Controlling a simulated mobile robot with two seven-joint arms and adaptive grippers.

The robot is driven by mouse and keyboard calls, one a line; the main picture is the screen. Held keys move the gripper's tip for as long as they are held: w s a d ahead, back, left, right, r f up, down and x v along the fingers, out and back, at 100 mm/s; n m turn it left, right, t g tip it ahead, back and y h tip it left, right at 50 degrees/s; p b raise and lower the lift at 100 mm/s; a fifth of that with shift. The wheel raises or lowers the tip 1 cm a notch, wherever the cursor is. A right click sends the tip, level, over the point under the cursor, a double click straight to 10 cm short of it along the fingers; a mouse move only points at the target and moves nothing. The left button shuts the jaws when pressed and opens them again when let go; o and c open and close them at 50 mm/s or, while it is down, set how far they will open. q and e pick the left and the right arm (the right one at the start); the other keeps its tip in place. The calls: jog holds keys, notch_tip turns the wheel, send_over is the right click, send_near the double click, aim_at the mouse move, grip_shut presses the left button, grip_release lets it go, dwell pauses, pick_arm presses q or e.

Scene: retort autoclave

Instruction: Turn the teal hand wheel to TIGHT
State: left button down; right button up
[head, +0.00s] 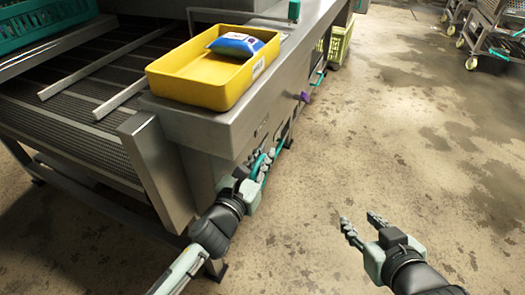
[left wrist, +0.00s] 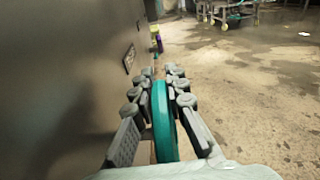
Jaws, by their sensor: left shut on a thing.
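The teal hand wheel (head: 266,163) is on the side of the steel machine, partly hidden by my left gripper. In the left wrist view the wheel's rim (left wrist: 163,120) stands edge-on between the fingers. My left gripper (head: 262,166) is shut on the rim, one finger on each side; it also shows in the left wrist view (left wrist: 160,98). My right gripper (head: 362,222) is open and empty over the floor to the right, apart from the machine. Any TIGHT marking is too small to read.
A yellow tray (head: 187,91) with a blue packet (head: 236,45) stands on the machine's ledge above the wheel. A purple part (head: 304,97) sits farther along the machine side. Wheeled carts (head: 483,35) stand far right. The concrete floor (head: 400,130) between is clear.

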pick_arm(q)
jog(key=p, duration=0.5)
jog(key=shift+w+d+r+g, duration=0.15)
jog(key=shift+d+r+g, duration=0.15)
jog(key=shift+g, duration=0.1)
pick_arm(e)
jog(key=s+d+f+m+g+h, duration=0.1)
jog(key=s+d+f+g+h, duration=0.2)
jog(key=s+d+f+g, duration=0.6)
pick_arm(q)
jog(key=f+g+p, duration=0.1)
jog(key=p, duration=0.3)
jog(key=shift+w+d+y, duration=0.1)
jog(key=shift+w+y, duration=0.05)
jog(key=shift+y, duration=0.15)
pick_arm(e)
notch_tip(320, 180, down, 13)
jog(key=s+d, duration=0.1)
jog(key=s, duration=0.1)
jog(key=shift+s+t, duration=0.15)
jog(key=shift+t, duration=0.25)
pick_arm(q)
jog(key=c, duration=1.5)
grip_release()
jog(key=shift+c, duration=0.2)
jog(key=shift+f, duration=0.1)
pick_arm(e)
jog(key=shift+d, duration=0.1)
pick_arm(q)
jog(key=shift+a, duration=0.2)
